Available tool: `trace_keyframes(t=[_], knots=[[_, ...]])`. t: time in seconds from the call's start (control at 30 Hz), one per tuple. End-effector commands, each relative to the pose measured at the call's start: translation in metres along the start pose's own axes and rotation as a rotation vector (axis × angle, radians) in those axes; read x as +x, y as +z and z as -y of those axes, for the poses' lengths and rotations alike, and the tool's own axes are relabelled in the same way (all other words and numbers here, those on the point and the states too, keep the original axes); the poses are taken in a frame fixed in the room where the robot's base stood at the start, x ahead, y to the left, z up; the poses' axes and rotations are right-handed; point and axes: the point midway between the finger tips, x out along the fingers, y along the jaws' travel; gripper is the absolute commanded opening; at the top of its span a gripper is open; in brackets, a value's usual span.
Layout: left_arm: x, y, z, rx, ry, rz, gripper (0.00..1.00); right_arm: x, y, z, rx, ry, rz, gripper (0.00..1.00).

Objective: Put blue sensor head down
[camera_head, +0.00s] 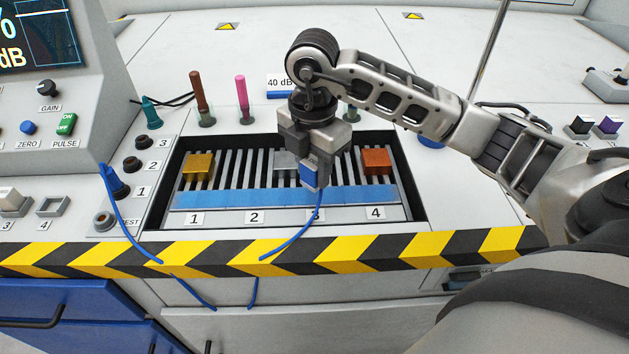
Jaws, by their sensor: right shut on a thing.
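My right gripper (312,158) points down over the recessed slotted tray (150,215). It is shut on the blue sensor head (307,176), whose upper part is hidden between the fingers. A blue cable (318,205) hangs from the head and runs over the striped front edge. The head is in front of the slats, above the blue strip (230,198) and near label 3, which the cable partly covers. I cannot tell whether it touches anything below. My left gripper is not in view.
A gold block (198,165), a silver block (285,161) and a copper block (376,161) sit on the slats. A blue plug (117,186) with a cable is at socket 1. Brown (199,95) and pink (241,95) pens stand behind the tray.

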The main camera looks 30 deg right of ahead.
Motion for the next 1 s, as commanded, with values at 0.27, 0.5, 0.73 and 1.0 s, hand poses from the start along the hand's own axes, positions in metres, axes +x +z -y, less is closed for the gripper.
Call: trace_keyframes(t=[0.27,0.5,0.73,1.0], knots=[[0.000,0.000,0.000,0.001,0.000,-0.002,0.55,0.021,0.010,-0.005,0.000,-0.003,0.000,0.04],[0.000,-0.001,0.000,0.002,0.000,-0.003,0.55,0.043,0.009,-0.006,0.000,0.001,0.001,0.04],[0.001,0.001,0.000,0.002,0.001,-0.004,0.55,0.045,0.009,-0.006,0.000,0.001,0.001,0.04],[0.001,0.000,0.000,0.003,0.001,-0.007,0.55,0.047,0.009,-0.006,0.000,0.000,0.001,0.54]])
